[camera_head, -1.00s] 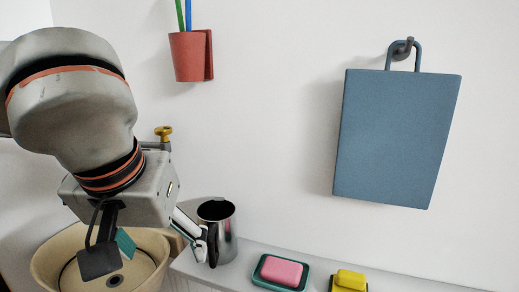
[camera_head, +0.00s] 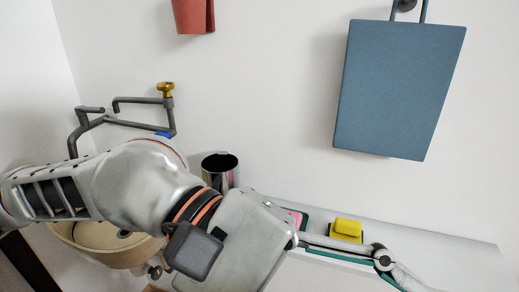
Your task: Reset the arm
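My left arm comes in from the left across the lower picture. Its gripper (camera_head: 250,245) hangs low in front of the shelf, with a jointed finger link reaching right to the bottom edge. The fingertips are cut off or hidden, so I cannot tell whether it is open or shut. I see nothing held. My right gripper is not in view.
A beige basin (camera_head: 100,243) and metal cup (camera_head: 220,170) are partly behind my arm. Pink soap (camera_head: 294,217) and a yellow sponge (camera_head: 347,228) lie on the shelf (camera_head: 440,240). A blue board (camera_head: 398,90), red holder (camera_head: 193,15) and grey pipe with brass knob (camera_head: 166,90) are on the wall.

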